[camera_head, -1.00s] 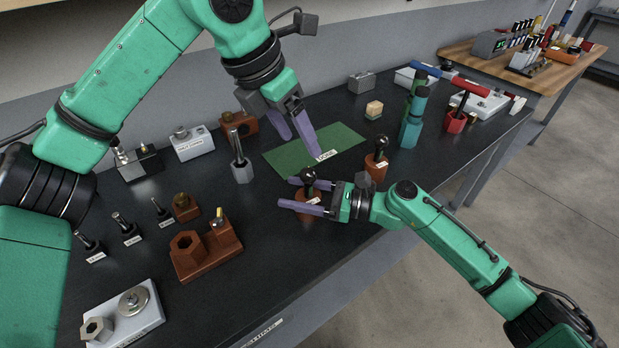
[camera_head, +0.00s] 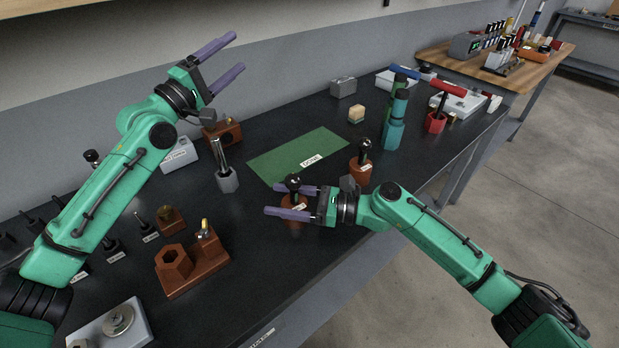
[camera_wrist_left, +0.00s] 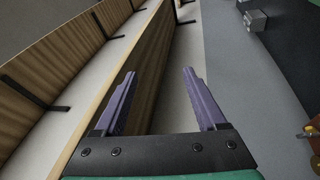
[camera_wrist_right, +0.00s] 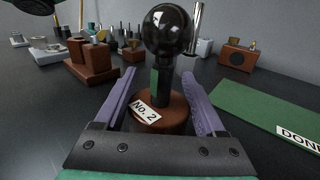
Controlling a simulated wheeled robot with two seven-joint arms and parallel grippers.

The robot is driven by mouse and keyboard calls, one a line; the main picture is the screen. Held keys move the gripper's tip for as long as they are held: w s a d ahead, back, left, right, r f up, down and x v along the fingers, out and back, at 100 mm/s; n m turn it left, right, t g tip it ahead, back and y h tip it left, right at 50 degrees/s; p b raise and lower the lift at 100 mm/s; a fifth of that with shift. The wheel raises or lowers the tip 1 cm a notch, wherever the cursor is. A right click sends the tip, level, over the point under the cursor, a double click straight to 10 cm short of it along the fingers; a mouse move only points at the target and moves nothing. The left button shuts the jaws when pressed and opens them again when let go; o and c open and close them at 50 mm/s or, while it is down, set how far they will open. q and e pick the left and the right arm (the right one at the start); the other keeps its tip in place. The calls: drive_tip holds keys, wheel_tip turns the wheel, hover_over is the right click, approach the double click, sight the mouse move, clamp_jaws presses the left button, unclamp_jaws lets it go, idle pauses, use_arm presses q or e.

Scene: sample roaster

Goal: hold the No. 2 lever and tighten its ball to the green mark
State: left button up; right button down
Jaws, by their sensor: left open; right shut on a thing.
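The No. 2 lever stands upright on the black bench, a dark post in a round brown base (camera_wrist_right: 165,118) with a "No. 2" label. Its glossy black ball (camera_wrist_right: 168,30) sits on top and also shows in the head view (camera_head: 293,183). A green patch (camera_wrist_right: 154,80) shows on the post below the ball. My right gripper (camera_head: 271,200) is shut on the No. 2 lever, its fingers on either side of the base. My left gripper (camera_head: 239,53) is open and empty, raised high near the wall, away from the lever.
A green mat (camera_head: 275,163) marked DONE lies behind the lever. A similar ball lever (camera_head: 361,165) stands to its right, with a teal bottle-like item (camera_head: 393,125) beyond. A grey holder with a metal rod (camera_head: 227,178) and a brown block (camera_head: 190,265) stand left.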

sight(293, 182)
use_arm(q)
drive_tip(key=s+d+f+n+g+h, duration=0.2)
drive_tip(key=s+d+f+n+g, duration=0.2)
drive_tip(key=s+f+g, duration=0.4)
drive_tip(key=s+d+f+n+g+h, duration=0.2)
drive_tip(key=s+d+f+n+g, duration=0.3)
drive_tip(key=s+f, duration=0.5)
drive_tip(key=w+d, duration=0.1)
drive_tip(key=d, duration=0.5)
drive_tip(key=shift+w+f+g, duration=0.3)
drive_tip(key=shift+f+g, duration=0.1)
drive_tip(key=shift+f, duration=0.05)
drive_tip(key=shift+m+h, duration=0.3)
clamp_jaws()
drive_tip(key=shift+s+a+m+g, duration=0.1)
drive_tip(key=shift+s+m+g, duration=0.1)
drive_tip(key=shift+m+g, duration=0.8)
drive_tip(key=shift+s+m+g, duration=0.25)
drive_tip(key=shift+m+g, duration=0.2)
drive_tip(key=shift+g, duration=0.95)
drive_tip(key=shift+s+a+m+g, duration=0.1)
drive_tip(key=shift+s+m+g, duration=0.1)
drive_tip(key=shift+m+g, duration=0.8)
drive_tip(key=shift+n, duration=0.25)
